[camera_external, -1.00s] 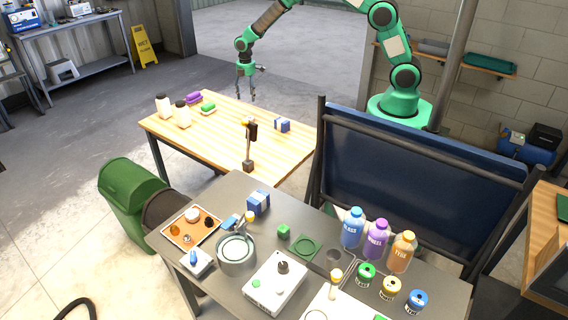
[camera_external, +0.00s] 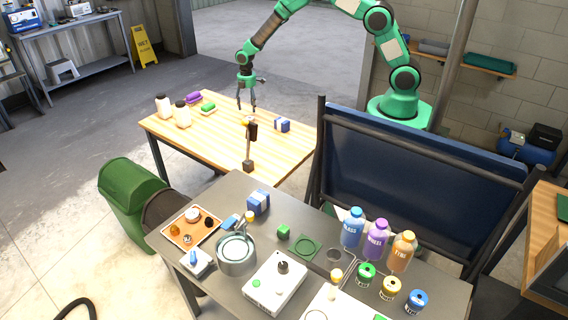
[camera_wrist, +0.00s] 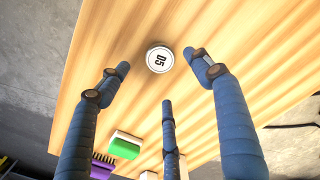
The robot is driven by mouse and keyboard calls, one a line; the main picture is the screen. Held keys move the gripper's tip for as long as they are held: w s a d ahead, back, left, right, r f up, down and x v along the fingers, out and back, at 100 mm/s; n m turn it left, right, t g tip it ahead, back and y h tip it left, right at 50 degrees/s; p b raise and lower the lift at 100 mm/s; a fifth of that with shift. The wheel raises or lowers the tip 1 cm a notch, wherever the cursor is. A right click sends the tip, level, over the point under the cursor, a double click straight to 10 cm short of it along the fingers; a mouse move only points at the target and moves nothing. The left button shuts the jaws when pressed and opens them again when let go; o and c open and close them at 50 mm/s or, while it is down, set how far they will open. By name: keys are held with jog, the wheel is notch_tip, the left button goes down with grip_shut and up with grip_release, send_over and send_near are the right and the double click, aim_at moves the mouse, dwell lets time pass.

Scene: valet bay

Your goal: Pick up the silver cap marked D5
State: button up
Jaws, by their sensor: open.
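The silver cap marked D5 (camera_wrist: 158,60) is a small round disc with a pale top and black lettering. It lies on the light wooden table (camera_wrist: 225,85), label up and rotated in the wrist view. My gripper (camera_wrist: 160,76) has three blue fingers spread open and empty. In the wrist view the cap shows between the two upper fingertips, with no finger seen touching it. In the external view my gripper (camera_external: 246,108) points down over the wooden table. I cannot make out the cap there.
A blue box (camera_external: 282,125) is to the right. A dark upright stand (camera_external: 248,160) rises at the table's near edge. A crowded grey bench (camera_external: 210,205) is nearer the camera.

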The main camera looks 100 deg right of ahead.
aim_at(250, 118)
jog(key=shift+f, duration=1.1)
jog(key=shift+f, duration=0.15)
jog(key=shift+f+b, duration=0.75)
jog(key=shift+f, duration=1.75)
jog(key=shift+s, duration=0.1)
jog(key=c, duration=1.2)
